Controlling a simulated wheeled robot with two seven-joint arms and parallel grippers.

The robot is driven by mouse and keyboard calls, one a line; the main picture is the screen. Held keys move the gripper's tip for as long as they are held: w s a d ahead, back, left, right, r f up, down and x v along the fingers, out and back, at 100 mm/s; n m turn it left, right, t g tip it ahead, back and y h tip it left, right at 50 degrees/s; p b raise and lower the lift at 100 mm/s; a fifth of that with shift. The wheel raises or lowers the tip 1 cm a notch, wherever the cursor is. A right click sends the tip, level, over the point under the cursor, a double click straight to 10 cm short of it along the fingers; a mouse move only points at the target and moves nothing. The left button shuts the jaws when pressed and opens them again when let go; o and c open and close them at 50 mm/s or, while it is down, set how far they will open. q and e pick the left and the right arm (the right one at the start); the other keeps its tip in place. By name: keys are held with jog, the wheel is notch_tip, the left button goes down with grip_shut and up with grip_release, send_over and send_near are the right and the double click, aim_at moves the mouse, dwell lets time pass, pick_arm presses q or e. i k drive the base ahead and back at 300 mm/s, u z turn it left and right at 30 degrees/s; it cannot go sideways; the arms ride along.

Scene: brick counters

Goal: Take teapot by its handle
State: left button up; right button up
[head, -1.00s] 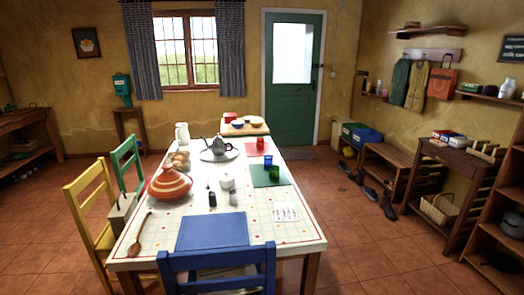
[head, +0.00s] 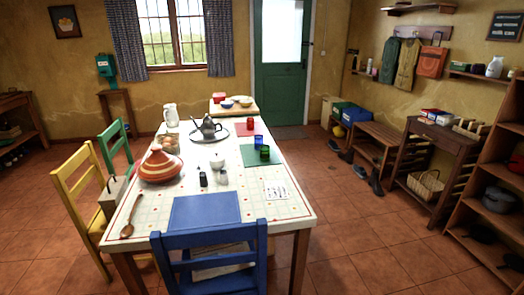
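The grey teapot (head: 208,127) stands upright toward the far end of the long dining table (head: 275,210). It sits on a round pale plate (head: 197,137). It is small in the view, so its handle and spout are hard to tell apart. Neither of my grippers is in view.
A red striped tagine (head: 160,167), a white jug (head: 171,115) and coloured cups (head: 264,153) stand around the teapot. A blue chair (head: 210,260) blocks the near end; yellow (head: 80,185) and green (head: 113,147) chairs line the left. Floor right of the table is open.

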aim_at(208, 128)
jog(key=z, duration=0.55)
jog(key=k, duration=1.35)
jog(key=z, duration=0.5)
jog(key=i, duration=4.8)
jog(key=u, duration=0.5)
jog(key=i, duration=2.35)
jog(key=u, duration=1.65)
jog(key=i, duration=1.3)
jog(key=u, duration=1.55)
jog(key=i, duration=0.6)
jog(key=u, duration=0.2)
